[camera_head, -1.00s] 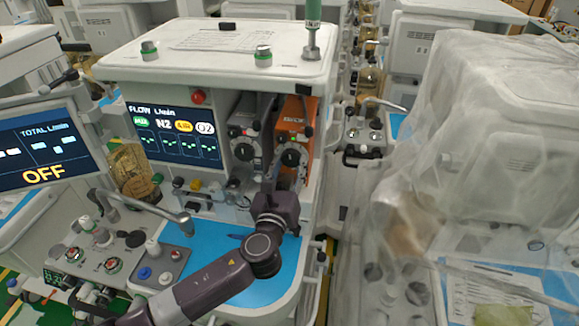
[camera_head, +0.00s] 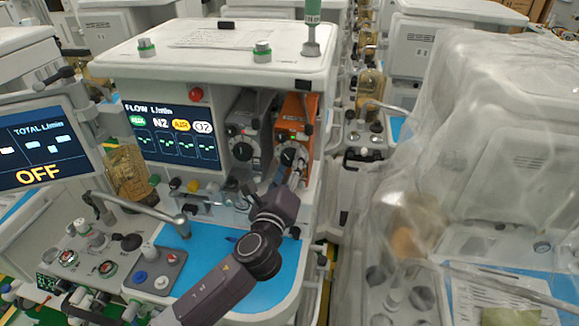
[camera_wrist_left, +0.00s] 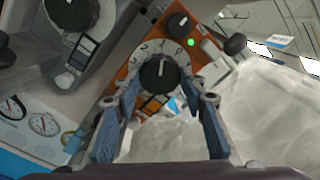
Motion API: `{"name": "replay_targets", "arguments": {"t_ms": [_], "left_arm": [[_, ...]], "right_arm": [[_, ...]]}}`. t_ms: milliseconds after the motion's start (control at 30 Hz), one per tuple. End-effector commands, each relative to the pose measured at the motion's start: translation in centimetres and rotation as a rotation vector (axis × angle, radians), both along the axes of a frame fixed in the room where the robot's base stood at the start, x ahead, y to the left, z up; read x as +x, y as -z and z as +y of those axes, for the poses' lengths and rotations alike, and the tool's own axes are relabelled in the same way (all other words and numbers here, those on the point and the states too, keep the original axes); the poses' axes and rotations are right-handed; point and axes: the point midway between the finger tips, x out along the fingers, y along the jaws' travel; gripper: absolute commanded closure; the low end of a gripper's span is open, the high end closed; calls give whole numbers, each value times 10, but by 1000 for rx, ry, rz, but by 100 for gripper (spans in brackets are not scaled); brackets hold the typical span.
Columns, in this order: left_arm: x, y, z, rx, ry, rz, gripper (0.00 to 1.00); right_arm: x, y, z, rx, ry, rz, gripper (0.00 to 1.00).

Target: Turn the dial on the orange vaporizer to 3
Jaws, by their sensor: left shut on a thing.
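The orange vaporizer (camera_head: 297,112) stands on the front of the anaesthesia machine, right of a grey vaporizer (camera_head: 249,112). Its black dial (camera_head: 289,157) faces me. The dial also shows in the left wrist view (camera_wrist_left: 158,76), inside a white ring with numbers too small to read surely. A white mark on the knob points roughly up in that view. My left gripper (camera_head: 280,176) reaches up from below, its blue-padded fingers (camera_wrist_left: 170,98) on either side of the dial's lower part. It is shut on the dial. Exact finger contact is hard to see. My right gripper is out of view.
The grey vaporizer's dial (camera_head: 242,150) is close on the left. A flow screen (camera_head: 174,133) is further left. A blue work surface (camera_head: 275,289) lies below my arm. A plastic-covered machine (camera_head: 490,130) stands at the right.

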Motion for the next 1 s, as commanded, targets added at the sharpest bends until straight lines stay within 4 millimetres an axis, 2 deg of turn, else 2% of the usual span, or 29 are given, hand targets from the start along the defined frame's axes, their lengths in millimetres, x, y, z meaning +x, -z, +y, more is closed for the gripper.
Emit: {"name": "replay_targets", "arguments": {"t_ms": [400,433,567,1000], "left_arm": [[0,0,0,-7,0,3,86],[0,0,0,-7,0,3,58],[0,1,0,-6,0,3,44],[0,2,1,5,-2,4,44]], "right_arm": [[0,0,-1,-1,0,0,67],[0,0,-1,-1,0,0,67],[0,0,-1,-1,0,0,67],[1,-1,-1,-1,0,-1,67]]}}
